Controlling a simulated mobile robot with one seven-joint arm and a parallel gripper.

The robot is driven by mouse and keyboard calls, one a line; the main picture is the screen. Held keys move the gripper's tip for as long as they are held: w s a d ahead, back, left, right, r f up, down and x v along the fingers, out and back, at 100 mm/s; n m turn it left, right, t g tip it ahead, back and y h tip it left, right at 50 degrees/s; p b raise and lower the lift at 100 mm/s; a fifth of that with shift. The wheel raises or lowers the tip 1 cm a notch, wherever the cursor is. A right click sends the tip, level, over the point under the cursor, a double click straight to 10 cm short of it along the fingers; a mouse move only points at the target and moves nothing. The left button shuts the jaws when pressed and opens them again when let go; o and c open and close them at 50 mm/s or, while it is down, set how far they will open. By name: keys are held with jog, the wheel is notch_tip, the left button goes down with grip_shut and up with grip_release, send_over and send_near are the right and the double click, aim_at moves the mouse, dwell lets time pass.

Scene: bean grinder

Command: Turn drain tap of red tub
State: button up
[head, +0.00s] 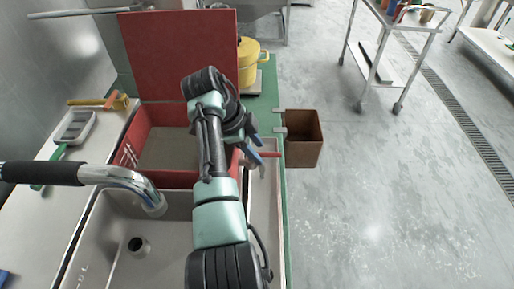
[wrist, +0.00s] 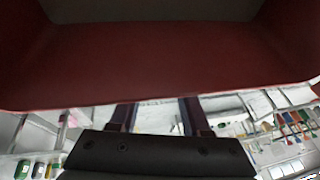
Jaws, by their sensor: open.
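The red tub (head: 128,153) stands at the left in the head view, its red lid (head: 180,55) raised behind it and a greyish surface inside. A dark red wall, apparently the tub's, fills the top of the wrist view. My arm hides part of the tub.
A brown bin (head: 304,150) hangs just right of the tap handle. A yellow pot (head: 250,62) stands behind on the green counter edge. A sink (head: 105,245) with a chrome faucet (head: 125,178) is in front of the tub. The floor at right is clear up to a trolley (head: 385,75).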

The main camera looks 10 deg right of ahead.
jog(key=v, duration=0.6)
jog(key=shift+a+r, duration=0.2)
jog(key=shift+r, duration=0.2)
jog(key=shift+s, duration=0.1)
